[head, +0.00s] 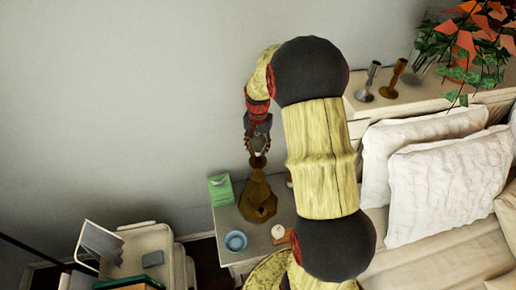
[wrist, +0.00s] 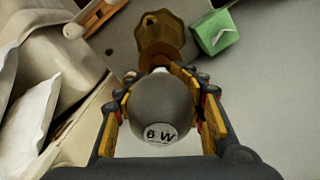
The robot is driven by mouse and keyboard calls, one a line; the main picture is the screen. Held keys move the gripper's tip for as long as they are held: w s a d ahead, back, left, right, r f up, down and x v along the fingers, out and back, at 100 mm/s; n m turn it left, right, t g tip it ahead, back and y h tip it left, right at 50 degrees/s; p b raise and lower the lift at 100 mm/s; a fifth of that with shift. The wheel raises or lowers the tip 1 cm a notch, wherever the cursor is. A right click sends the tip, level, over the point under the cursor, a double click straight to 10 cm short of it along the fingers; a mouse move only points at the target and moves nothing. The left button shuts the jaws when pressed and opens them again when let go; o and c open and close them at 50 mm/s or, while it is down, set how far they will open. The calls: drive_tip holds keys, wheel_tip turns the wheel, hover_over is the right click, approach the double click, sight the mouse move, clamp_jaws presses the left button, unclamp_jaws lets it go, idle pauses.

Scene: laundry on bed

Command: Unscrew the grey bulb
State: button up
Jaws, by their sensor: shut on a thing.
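The grey bulb (wrist: 160,105) is round, with a pale label reading "6 W", and fills the middle of the wrist view. My gripper (wrist: 163,95) has its fingers on both sides of the bulb and is shut on it. The bulb sits above a brass-brown lamp base (wrist: 162,38), which has a wide faceted foot. In the head view the lamp base (head: 258,197) stands on the nightstand, with my gripper (head: 258,145) directly above it, pointing down. The bulb is hard to make out there. The joint between bulb and socket is mostly hidden in the wrist view.
A green box (head: 220,190) stands left of the lamp on the nightstand (head: 257,238). A blue bowl (head: 236,241) and a small white round item (head: 278,232) are in front. White pillows (head: 447,185) lie on the bed to the right. Two metal holders (head: 394,78) stand on the ledge behind.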

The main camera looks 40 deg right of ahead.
sight(258, 135)
drive_tip(key=o, duration=1.3)
wheel_tip(258, 135, up, 12)
